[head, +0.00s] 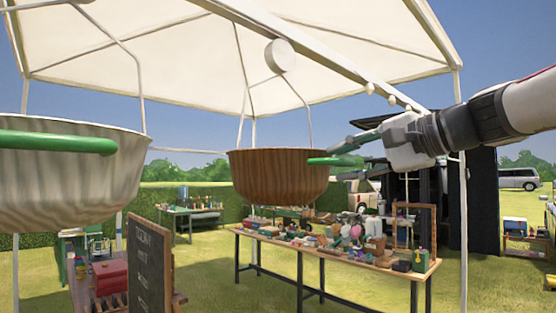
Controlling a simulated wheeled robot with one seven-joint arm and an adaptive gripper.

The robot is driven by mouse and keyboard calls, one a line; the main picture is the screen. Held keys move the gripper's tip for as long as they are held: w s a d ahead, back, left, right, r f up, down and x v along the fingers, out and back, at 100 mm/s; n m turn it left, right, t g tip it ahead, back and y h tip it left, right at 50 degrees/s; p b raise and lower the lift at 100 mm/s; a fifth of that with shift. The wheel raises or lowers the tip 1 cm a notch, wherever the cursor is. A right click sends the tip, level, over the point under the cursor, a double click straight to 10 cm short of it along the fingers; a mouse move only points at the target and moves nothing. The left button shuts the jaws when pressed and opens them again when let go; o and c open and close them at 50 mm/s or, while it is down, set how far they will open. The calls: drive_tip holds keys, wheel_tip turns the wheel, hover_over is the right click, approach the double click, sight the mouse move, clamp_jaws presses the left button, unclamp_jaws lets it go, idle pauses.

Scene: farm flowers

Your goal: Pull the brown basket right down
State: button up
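The brown basket (278,178) is a round wood-grained bowl. It hangs by pale rods under the canopy, near the middle of the head view. A green handle (326,161) sticks out from its right side near the rim. My gripper (341,162) reaches in from the right at the handle's height. Its dark upper and lower fingers are spread apart, with the handle's end between or just in front of them. I cannot tell whether either finger touches the handle.
A pale basket (70,180) with a green handle hangs close on the left. A long table (330,262) full of small goods stands below. A chalkboard (150,265) stands lower left. Canopy poles (463,230) rise on the right. Grass lies open in front.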

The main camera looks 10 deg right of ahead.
drive_tip(key=shift+w+a+f, duration=0.1)
drive_tip(key=shift+w+a, duration=0.25)
drive_tip(key=shift+w, duration=0.1)
clamp_jaws()
drive_tip(key=shift+f, duration=0.1)
